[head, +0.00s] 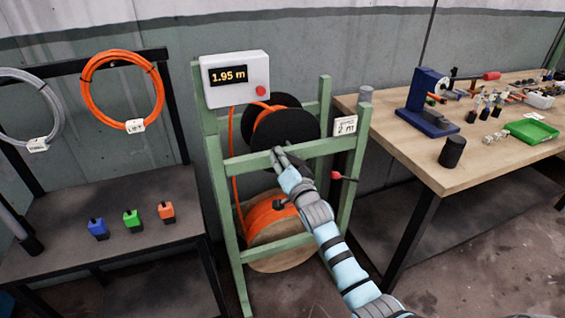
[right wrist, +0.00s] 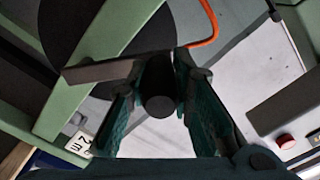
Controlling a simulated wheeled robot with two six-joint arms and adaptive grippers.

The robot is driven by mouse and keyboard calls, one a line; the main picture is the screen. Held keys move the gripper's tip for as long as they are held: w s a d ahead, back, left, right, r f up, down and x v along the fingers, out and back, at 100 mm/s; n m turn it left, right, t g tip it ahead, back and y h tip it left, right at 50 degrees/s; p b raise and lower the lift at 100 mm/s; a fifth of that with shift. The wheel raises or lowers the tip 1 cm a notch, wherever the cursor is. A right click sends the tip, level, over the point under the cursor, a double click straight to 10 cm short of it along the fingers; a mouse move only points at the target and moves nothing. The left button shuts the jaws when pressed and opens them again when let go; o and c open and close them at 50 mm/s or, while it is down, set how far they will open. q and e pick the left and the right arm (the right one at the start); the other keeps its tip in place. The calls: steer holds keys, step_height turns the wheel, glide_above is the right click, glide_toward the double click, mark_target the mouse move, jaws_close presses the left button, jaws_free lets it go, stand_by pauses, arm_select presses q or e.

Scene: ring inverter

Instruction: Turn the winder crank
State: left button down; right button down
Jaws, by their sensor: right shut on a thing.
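The winder is a green frame (head: 216,185) with a black reel (head: 285,127) at its top. Its white counter box (head: 236,80) reads 1.95 m. My right gripper (head: 279,156) is at the front of the reel, by the frame's upper crossbar. In the right wrist view, its two fingers are shut on the black crank handle (right wrist: 159,104), one on each side. A grey crank arm (right wrist: 98,71) runs left from the handle. In the head view the gripper largely hides the crank. My left gripper is not in view.
A spool of orange hose (head: 268,219) sits low in the frame. A "2 m" tag (head: 345,126) and a red-handled part (head: 337,176) are at the frame's right. A wooden workbench (head: 440,178) stands to the right, a dark table (head: 150,235) to the left.

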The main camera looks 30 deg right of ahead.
steer(key=shift+d+r+p, duration=0.45)
steer(key=shift+d+r, duration=0.05)
steer(key=shift+r, duration=0.2)
steer(key=c, duration=1.4)
jaws_free()
steer(key=shift+s+f, duration=0.1)
steer(key=shift+s, duration=0.3)
steer(key=s, duration=0.7)
steer(key=s+a, duration=0.1)
steer(key=s, duration=0.3)
steer(key=shift+s, duration=0.15)
